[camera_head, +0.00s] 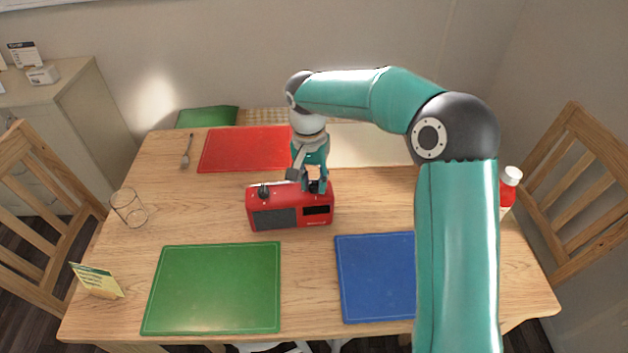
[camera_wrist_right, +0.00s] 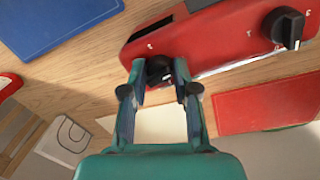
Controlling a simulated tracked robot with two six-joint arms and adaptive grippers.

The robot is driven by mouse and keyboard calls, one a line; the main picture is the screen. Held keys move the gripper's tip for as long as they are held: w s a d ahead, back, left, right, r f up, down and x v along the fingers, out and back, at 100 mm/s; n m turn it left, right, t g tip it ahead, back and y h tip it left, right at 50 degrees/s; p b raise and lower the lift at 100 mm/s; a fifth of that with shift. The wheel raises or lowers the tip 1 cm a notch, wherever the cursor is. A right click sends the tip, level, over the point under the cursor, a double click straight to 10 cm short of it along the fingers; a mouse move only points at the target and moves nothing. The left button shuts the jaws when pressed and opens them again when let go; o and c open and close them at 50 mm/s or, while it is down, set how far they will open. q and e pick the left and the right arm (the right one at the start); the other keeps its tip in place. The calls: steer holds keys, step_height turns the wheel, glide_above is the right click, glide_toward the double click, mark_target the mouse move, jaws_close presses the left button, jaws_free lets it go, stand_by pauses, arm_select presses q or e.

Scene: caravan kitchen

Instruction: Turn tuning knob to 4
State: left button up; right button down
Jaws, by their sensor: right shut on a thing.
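A red radio (camera_head: 289,207) stands on the wooden table, with a dark speaker grille and a dark display on its front. A black knob (camera_head: 264,191) sits on its top at the left; it also shows at the right of the right wrist view (camera_wrist_right: 284,26). My right gripper (camera_head: 316,184) reaches down onto the right end of the radio's top. In the right wrist view its fingers (camera_wrist_right: 158,76) are shut on a second black knob (camera_wrist_right: 159,68), which they partly hide. Small white marks surround both knobs, too small to read surely. My left gripper is not in view.
Green (camera_head: 214,287), blue (camera_head: 374,277) and red (camera_head: 244,149) mats lie around the radio. A glass (camera_head: 129,207), a spoon (camera_head: 187,151) and a folded card (camera_head: 97,280) are at the left. A red bottle (camera_head: 507,190) stands at the right, partly behind my arm.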

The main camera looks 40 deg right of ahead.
mark_target(310, 184)
steer(key=shift+m, duration=1)
steer(key=c, duration=0.9)
jaws_free()
steer(key=r, duration=1.1)
steer(key=shift+w+a+r, duration=0.2)
steer(key=shift+w+r, duration=0.2)
